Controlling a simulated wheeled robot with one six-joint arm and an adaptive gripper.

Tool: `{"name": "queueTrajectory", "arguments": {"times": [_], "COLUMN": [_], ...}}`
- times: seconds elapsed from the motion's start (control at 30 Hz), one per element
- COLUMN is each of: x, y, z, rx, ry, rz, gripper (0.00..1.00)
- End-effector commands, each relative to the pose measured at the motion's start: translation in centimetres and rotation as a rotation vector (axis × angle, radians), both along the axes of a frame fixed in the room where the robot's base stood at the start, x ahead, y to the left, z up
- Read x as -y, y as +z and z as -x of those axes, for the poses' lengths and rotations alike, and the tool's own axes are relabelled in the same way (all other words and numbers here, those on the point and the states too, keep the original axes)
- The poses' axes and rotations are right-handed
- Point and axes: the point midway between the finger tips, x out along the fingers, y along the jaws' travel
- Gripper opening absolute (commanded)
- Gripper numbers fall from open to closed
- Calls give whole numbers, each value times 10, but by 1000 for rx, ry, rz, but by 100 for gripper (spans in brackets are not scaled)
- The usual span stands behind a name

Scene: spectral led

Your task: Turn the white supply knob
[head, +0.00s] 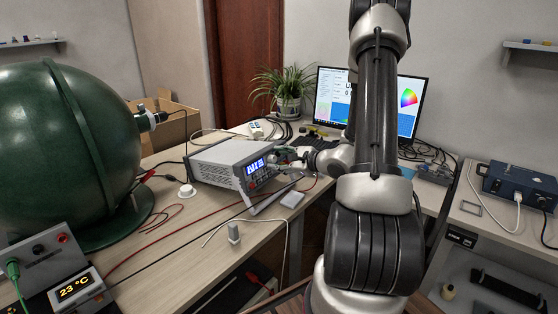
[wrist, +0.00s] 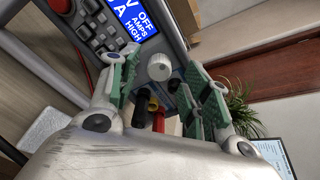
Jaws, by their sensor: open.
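The white supply knob (wrist: 159,66) sticks out of the front panel of the grey power supply (head: 208,170), beside its lit blue display (wrist: 128,22). My gripper (wrist: 160,76) is open, with its green-padded fingers apart. In the wrist view the knob shows between the two fingertips; I cannot tell whether either finger touches it. In the head view my gripper (head: 287,155) is at the right end of the supply's front, and it hides the knob there.
A large green sphere (head: 65,150) stands at the left. A monitor (head: 335,100), a potted plant (head: 288,88) and dark cables are behind my gripper. Red, black and white leads cross the bench (head: 170,250) in front of the supply. A blue box (head: 520,185) sits at the right.

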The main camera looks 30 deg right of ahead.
Motion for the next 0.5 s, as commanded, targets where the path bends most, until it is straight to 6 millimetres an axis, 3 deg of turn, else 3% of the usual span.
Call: {"name": "queueTrajectory", "arguments": {"times": [0.37, 0.5], "x": [-3, -3], "y": [-3, -3], "z": [-9, -9], "rx": [-1, -1], "ry": [-1, -1], "rz": [0, 0], "gripper": [48, 24]}}
